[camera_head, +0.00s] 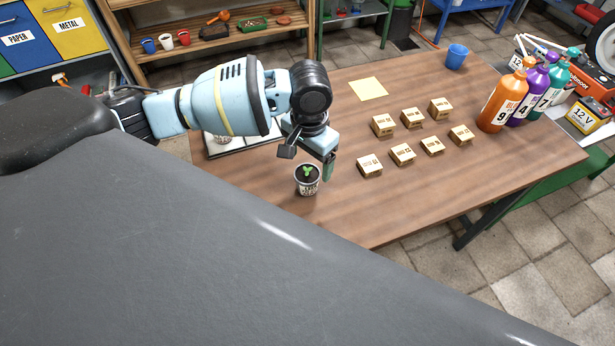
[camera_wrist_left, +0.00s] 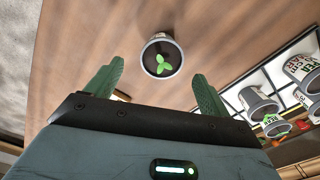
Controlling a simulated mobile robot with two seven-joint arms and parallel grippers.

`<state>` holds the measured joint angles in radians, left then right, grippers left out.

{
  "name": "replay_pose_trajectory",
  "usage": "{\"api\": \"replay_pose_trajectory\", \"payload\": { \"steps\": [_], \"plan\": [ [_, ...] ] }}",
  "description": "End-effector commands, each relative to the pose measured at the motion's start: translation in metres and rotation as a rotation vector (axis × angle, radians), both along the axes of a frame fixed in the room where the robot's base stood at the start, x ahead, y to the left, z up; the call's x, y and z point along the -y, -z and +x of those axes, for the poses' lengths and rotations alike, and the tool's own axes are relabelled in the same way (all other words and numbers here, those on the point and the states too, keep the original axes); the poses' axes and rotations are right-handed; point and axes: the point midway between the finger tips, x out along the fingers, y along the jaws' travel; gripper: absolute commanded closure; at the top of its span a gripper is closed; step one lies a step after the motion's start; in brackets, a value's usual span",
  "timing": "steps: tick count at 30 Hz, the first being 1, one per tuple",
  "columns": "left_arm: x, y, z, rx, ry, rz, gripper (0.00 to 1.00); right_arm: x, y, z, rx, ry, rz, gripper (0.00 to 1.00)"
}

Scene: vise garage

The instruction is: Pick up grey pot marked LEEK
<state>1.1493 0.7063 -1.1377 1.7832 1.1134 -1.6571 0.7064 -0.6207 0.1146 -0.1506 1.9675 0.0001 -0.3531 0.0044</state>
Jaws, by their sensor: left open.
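A small grey pot (camera_head: 307,187) with a pale printed band, dark soil and a green seedling stands upright on the wooden table, near its front edge. I cannot read its marking surely. In the left wrist view the pot (camera_wrist_left: 161,40) is ahead of the fingers, in line with the gap between them. My left gripper (camera_head: 309,160) is open and empty, with its green fingers just above and behind the pot in the head view. In the left wrist view the fingers (camera_wrist_left: 158,70) are spread, apart from the pot. My right gripper is not in view.
More labelled pots (camera_wrist_left: 258,104) stand on a white dark-lined tray (camera_wrist_left: 283,72); my arm mostly hides it in the head view. Several small wooden boxes (camera_head: 402,154) are right of the pot. Bottles (camera_head: 502,101), a blue cup (camera_head: 456,56) and a yellow sheet (camera_head: 368,89) lie farther off.

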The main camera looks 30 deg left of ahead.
Motion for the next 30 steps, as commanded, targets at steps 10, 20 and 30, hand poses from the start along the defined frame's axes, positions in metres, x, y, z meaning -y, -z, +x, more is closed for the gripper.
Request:
{"api": "replay_pose_trajectory", "payload": {
  "steps": [10, 20, 30],
  "plan": [
    [-0.001, 0.022, -0.001, -0.002, 0.000, 0.000, 0.19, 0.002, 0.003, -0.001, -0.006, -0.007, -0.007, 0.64],
    [-0.001, 0.065, -0.002, -0.003, 0.001, 0.002, 0.19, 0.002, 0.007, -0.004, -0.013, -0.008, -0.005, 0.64],
    [-0.001, 0.069, -0.002, 0.001, 0.001, 0.001, 0.20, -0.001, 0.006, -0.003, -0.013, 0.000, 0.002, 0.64]
  ]
}}
